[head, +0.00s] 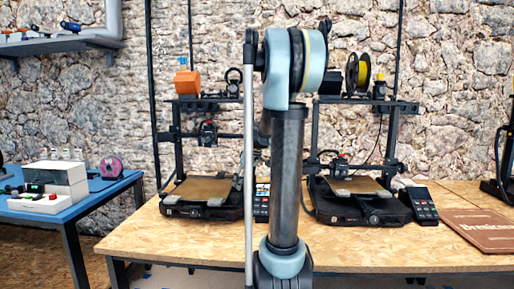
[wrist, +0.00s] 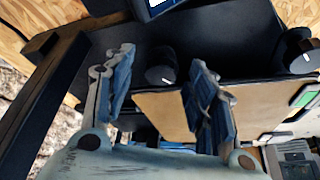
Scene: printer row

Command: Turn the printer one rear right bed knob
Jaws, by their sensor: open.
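In the wrist view my gripper (wrist: 165,64) is open, with one blue-grey finger on each side of a round black knob (wrist: 160,75) with a white mark. The knob sits beside the edge of a tan print bed (wrist: 165,108); I cannot tell whether either finger touches it. A second black knob (wrist: 296,52) with a white mark is at the right edge. In the head view two black printers stand on the table, a left printer (head: 203,208) and a right printer (head: 355,207). My arm stands between them and hides my gripper.
The wooden table (head: 190,240) is bare in front of the printers. A brown board (head: 480,230) lies at its right end. In the wrist view a dark frame bar (wrist: 42,105) runs along the left. A blue table (head: 95,195) with small devices stands at the left.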

